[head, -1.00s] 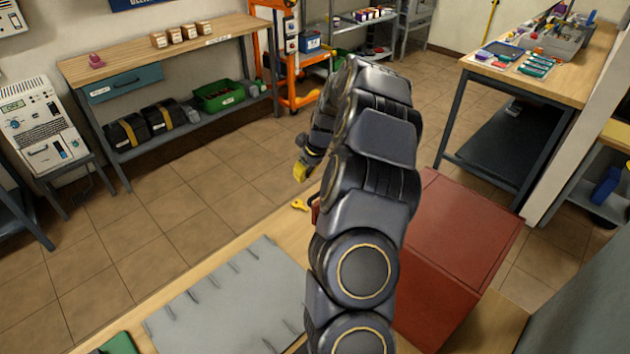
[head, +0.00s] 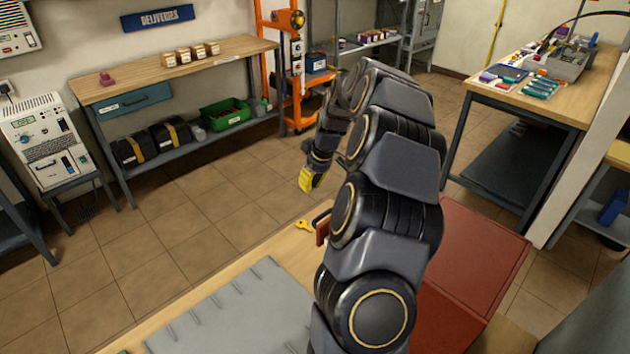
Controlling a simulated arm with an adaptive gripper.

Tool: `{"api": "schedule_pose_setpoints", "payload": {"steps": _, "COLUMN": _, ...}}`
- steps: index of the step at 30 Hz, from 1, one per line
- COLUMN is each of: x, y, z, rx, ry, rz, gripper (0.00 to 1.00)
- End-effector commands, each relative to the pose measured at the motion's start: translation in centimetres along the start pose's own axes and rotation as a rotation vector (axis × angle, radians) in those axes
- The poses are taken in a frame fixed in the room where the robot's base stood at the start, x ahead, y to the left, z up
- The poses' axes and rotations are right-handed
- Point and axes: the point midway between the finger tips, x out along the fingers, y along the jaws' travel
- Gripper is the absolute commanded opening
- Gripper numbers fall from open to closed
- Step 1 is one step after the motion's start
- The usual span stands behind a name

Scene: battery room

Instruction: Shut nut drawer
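A red cabinet (head: 478,258) stands on the wooden bench, partly behind my arm. A red drawer front (head: 322,232) with a dark handle (head: 320,216) sticks out to the left of my arm. I cannot read a label on it, so I cannot tell whether it is the nut drawer. How far it is pulled out is hidden by my arm. My gripper (head: 309,182) has yellow fingertips pointing down. It appears above and slightly left of the handle in the picture, apart from it. Its finger opening is too small to judge.
A yellow key-like piece (head: 303,225) lies at the bench's far edge, near the handle. A grey mat (head: 235,315) covers the bench at front left. A teal drawer (head: 133,101) sits under the back-left workbench (head: 235,50). Tiled floor between is clear.

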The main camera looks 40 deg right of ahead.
Motion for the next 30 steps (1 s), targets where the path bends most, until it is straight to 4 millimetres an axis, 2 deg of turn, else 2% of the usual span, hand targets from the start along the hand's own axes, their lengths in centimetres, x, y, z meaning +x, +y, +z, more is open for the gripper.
{"api": "schedule_pose_setpoints", "payload": {"steps": 3, "x": 2.7, "y": -0.1, "z": 0.1, "rx": 0.000, "ry": -0.004, "rz": -0.003, "gripper": 0.00}}
{"api": "schedule_pose_setpoints", "payload": {"steps": 11, "x": 7.5, "y": -0.1, "z": 0.1, "rx": 0.000, "ry": -0.002, "rz": -0.002, "gripper": 0.00}}
{"api": "schedule_pose_setpoints", "payload": {"steps": 19, "x": 5.9, "y": 0.0, "z": 2.8, "rx": 0.001, "ry": 0.000, "rz": -0.002, "gripper": 0.00}}
{"api": "schedule_pose_setpoints", "payload": {"steps": 30, "x": 5.4, "y": 0.0, "z": 3.5, "rx": -0.001, "ry": 0.001, "rz": 0.001, "gripper": 0.00}}
